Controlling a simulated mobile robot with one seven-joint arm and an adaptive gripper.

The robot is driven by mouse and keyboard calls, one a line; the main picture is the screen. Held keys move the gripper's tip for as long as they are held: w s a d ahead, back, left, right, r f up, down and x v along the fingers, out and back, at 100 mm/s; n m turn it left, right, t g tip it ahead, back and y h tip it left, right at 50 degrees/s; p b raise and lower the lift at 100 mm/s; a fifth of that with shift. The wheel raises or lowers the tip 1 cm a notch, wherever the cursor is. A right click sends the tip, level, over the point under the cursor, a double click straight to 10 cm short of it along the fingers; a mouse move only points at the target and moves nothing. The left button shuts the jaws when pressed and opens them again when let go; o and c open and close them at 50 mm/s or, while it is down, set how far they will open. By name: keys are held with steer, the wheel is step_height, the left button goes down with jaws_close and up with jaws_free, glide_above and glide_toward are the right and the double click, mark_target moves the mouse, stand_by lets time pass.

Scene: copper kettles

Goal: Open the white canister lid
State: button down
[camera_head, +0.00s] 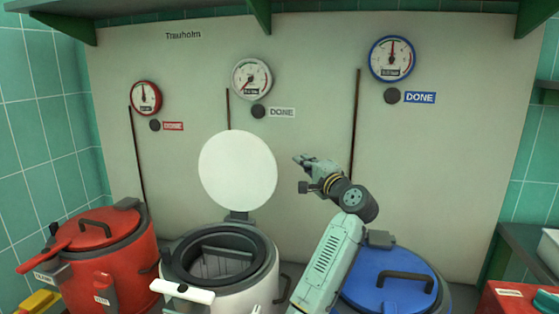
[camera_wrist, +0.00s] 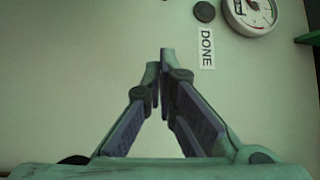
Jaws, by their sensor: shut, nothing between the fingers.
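The white canister (camera_head: 250,285) stands in the middle between a red and a blue one. Its round white lid (camera_head: 238,170) stands upright on a hinge at the back, and the dark mouth (camera_head: 220,258) is uncovered. A white handle (camera_head: 183,292) sticks out at its front left. My gripper (camera_head: 303,172) is in the air to the right of the raised lid, apart from it. In the wrist view my gripper (camera_wrist: 160,65) is shut and empty, with its fingertips together in front of the pale wall panel.
The red canister (camera_head: 108,265) at left and the blue canister (camera_head: 385,280) at right have closed lids. Gauges and dark round buttons sit on the back panel (camera_head: 310,100); the button by the white gauge (camera_head: 258,112) has a DONE label. A red box (camera_head: 505,298) is at far right.

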mark_target(276, 173)
steer(key=w+a, duration=0.5)
steer(key=shift+a+r, duration=0.3)
stand_by(0.5)
steer(key=shift+w, duration=0.1)
steer(key=s+b, duration=0.2)
steer(key=s+a+n+t+y+b, duration=0.1)
steer(key=s, duration=0.1)
steer(key=s+a+n+b, duration=0.1)
steer(key=s+b, duration=0.1)
steer(key=shift+a+r+b, duration=0.1)
steer(key=shift+r+b, duration=0.2)
steer(key=shift+r, duration=0.05)
